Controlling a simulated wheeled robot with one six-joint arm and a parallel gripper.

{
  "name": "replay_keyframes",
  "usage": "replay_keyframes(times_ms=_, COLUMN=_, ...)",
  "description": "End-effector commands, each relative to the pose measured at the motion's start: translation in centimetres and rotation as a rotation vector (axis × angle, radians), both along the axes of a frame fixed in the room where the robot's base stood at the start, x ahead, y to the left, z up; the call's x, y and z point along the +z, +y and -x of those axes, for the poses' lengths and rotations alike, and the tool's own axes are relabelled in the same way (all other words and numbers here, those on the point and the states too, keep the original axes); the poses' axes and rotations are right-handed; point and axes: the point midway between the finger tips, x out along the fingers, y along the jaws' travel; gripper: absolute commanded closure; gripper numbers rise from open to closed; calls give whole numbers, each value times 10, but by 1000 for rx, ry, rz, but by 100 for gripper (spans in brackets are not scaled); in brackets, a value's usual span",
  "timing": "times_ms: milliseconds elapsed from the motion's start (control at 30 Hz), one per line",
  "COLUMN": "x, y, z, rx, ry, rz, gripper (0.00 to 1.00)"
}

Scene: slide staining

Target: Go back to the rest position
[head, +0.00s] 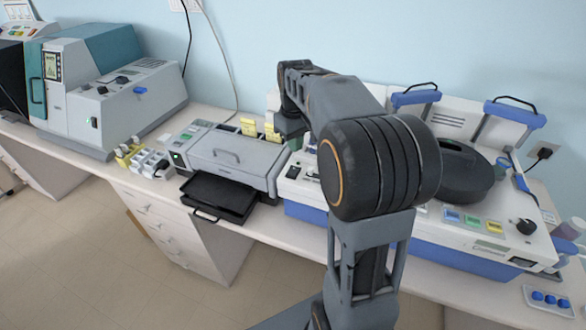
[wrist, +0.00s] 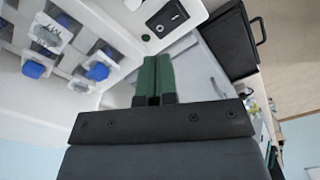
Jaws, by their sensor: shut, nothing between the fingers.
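My gripper (wrist: 157,66) shows in the wrist view with its two green fingers closed side by side and nothing between them. It hangs close to the white staining machine, near a black power switch (wrist: 167,18); I cannot tell whether it touches anything. In the head view my arm fills the middle and bends down behind itself, so the gripper is mostly hidden there. The white and blue staining machine (head: 460,242) stands to the right of and behind my arm.
A grey printer-like device (head: 232,155) with a black tray (head: 218,196) sits left of my arm. A teal and grey machine (head: 130,100) stands further left. Blue-capped containers (wrist: 98,71) sit in a white rack in the wrist view. A small tray (head: 548,300) lies at the right edge.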

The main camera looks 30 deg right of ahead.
Motion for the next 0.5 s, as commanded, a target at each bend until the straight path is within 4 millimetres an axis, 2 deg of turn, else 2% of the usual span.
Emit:
replay_keyframes(times_ms=333, x=0, y=-1, z=-3, rx=-41, ry=-18, rz=4, gripper=100)
replay_keyframes(times_ms=433, x=-22, y=1, z=3, rx=-133, ry=-23, rz=4, gripper=100)
replay_keyframes(times_ms=500, x=-29, y=7, z=17, rx=-190, ry=-47, rz=6, gripper=100)
